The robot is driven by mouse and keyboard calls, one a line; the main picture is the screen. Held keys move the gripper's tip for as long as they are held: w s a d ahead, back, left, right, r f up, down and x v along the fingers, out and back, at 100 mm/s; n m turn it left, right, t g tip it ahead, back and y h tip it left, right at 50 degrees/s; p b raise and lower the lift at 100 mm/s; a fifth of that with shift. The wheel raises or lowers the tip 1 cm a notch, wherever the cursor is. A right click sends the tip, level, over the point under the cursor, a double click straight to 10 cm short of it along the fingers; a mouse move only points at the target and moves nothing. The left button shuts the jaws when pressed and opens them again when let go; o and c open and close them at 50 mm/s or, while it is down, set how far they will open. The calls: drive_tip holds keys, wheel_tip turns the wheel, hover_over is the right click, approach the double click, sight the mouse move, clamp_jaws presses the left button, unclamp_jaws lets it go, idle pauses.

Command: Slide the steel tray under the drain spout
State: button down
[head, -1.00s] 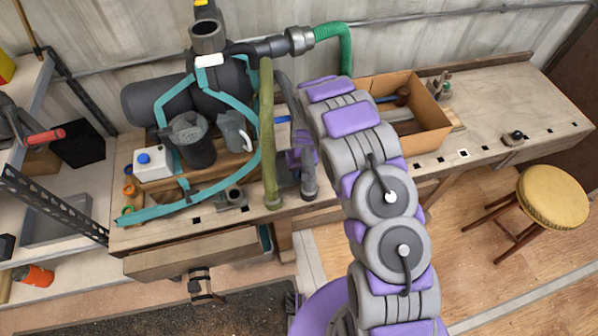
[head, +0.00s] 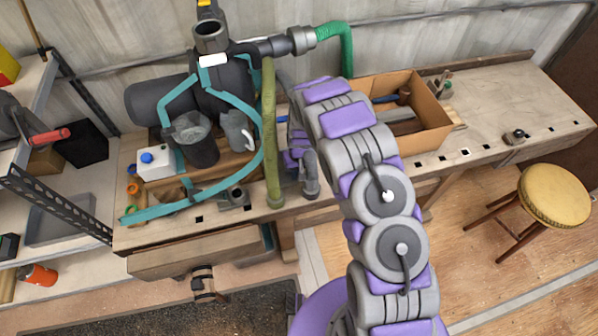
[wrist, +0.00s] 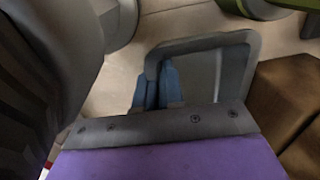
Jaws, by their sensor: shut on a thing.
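In the wrist view a grey steel tray (wrist: 205,45) with a raised, rounded rim lies on the pale bench top, partly hidden by my wrist bracket. My gripper (wrist: 163,70) shows there as two narrow bluish fingers close together at the tray's left wall; they are shut on it. In the head view my gripper (head: 292,157) is low over the bench behind the green hose, mostly hidden by my arm, and I cannot make out the tray. A grey downward elbow (head: 310,180) hangs near the bench's front edge; I cannot tell if it is the drain spout.
The dark pump (head: 160,103) with teal frame stands left of my gripper. The olive-green hose (head: 269,130) hangs close beside it. A cardboard box (head: 428,125) stands to the right. In the wrist view a brown block (wrist: 285,95) is right of the tray.

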drive_tip(key=shift+s+a, duration=0.2)
drive_tip(key=shift+a, duration=0.65)
drive_tip(key=shift+d, duration=0.1)
drive_tip(key=shift+d, duration=0.1)
drive_tip(key=c, duration=1.2)
unclamp_jaws()
drive_tip(key=shift+w+d+r+p, duration=0.1)
drive_tip(key=shift+d+r+p, duration=0.2)
drive_tip(key=shift+r, duration=2.55)
drive_tip(key=shift+w+d+r+p, duration=0.1)
drive_tip(key=shift+d+r+p, duration=0.15)
drive_tip(key=shift+r, duration=2.65)
drive_tip(key=shift+w+d+r+p, duration=0.1)
drive_tip(key=shift+d+r+p, duration=0.15)
drive_tip(key=shift+r, duration=2.6)
